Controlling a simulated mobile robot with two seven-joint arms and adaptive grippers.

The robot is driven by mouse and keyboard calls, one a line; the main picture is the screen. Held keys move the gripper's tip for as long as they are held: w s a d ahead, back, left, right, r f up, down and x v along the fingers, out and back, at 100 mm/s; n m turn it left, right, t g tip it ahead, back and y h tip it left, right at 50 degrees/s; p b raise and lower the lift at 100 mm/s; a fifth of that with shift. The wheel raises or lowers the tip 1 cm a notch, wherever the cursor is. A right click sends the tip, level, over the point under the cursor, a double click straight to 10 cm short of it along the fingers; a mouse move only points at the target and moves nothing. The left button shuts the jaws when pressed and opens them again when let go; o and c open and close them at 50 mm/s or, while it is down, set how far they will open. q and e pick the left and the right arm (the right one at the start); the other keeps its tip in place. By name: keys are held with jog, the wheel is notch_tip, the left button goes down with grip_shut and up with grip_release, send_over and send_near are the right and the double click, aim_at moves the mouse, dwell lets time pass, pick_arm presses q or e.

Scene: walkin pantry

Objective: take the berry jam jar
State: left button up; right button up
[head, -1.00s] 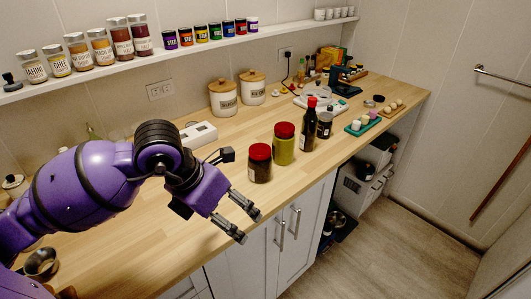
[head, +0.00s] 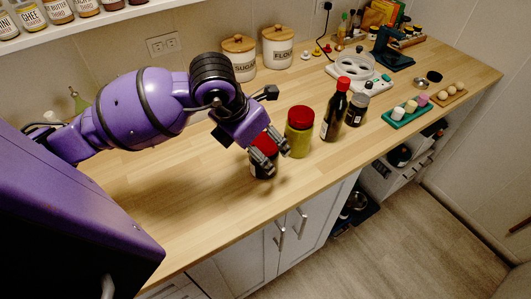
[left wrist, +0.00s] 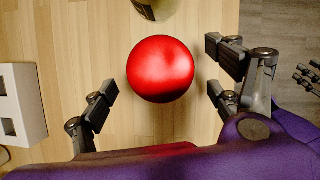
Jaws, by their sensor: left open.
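The jar of dark contents with a red lid, which I take to be the berry jam jar (head: 259,170), stands upright on the wooden counter near its front edge. In the left wrist view its round red lid (left wrist: 160,68) fills the middle. My left gripper (head: 277,161) is open at the jar and hides part of it. In the left wrist view the fingers of my left gripper (left wrist: 162,88) lie on both sides of the lid, with gaps. Small dark fingers, seemingly my right gripper (left wrist: 308,76), show at the right edge; their opening is unclear.
A green jar with a red lid (head: 299,138) stands close behind to the right. Beyond it are a dark bottle (head: 332,119) and a small dark jar (head: 357,112). Sugar (head: 240,63) and flour (head: 278,50) canisters stand by the wall. The counter's front left is clear.

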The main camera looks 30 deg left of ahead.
pick_arm(q)
jog(key=x, duration=0.3)
jog(key=shift+d+f, duration=0.15)
jog(key=shift+f, duration=0.5)
jog(key=shift+w, duration=0.1)
jog(key=c, duration=1.9)
pick_arm(e)
jog(key=shift+w+r, duration=0.5)
jog(key=shift+w, duration=0.05)
pick_arm(q)
jog(key=shift+r, duration=0.1)
